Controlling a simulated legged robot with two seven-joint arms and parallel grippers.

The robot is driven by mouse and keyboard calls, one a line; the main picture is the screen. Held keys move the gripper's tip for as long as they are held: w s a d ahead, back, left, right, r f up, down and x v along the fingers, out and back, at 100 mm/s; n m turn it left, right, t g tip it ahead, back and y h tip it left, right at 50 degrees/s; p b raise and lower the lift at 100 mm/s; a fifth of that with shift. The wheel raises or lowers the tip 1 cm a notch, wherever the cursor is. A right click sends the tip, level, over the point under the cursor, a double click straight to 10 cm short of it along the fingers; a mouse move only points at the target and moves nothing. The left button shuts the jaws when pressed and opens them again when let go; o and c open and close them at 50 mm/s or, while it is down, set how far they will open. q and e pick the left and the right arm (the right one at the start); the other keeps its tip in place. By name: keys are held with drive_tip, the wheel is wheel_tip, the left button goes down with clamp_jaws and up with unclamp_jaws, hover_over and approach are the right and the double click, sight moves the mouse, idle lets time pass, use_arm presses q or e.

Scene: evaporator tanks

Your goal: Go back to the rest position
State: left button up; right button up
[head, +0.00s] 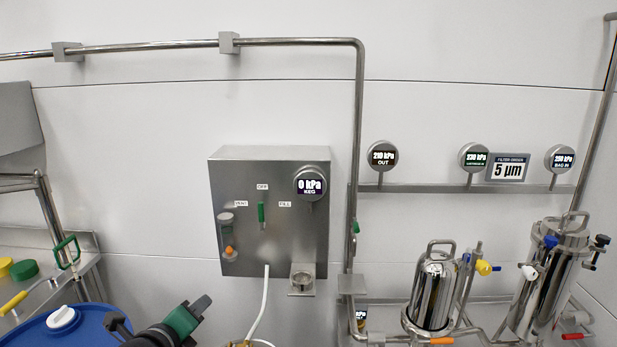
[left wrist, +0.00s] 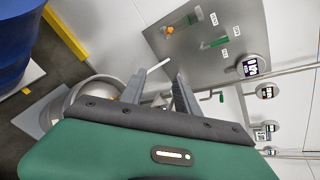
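My left gripper (head: 201,304) shows at the bottom of the head view, with its dark fingers and green body in front of the wall. In the left wrist view its two fingers (left wrist: 158,90) stand apart, with no object held between them. It is below and left of the steel control box (head: 240,240), apart from it. My right gripper is in neither view.
The box has a green lever (head: 261,212) upright at OFF and a gauge (head: 311,183) reading 0 kPa. A white hose (head: 260,305) hangs below it. A blue drum (head: 75,335) stands at lower left. Steel filter housings (head: 433,290) stand at right.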

use_arm(q)
drive_tip(key=s+d+f+n+g, duration=0.3)
drive_tip(key=s+f+n+g, duration=0.8)
drive_tip(key=s+f+n, duration=1.4)
wheel_tip(320, 180, up, 22)
drive_tip(key=w+n+p, duration=0.2)
drive_tip(key=p, duration=1.8)
drive_tip(key=shift+w+d+r+y, duration=0.15)
drive_tip(key=shift+d+r+y, duration=0.1)
drive_tip(key=shift+y, duration=0.15)
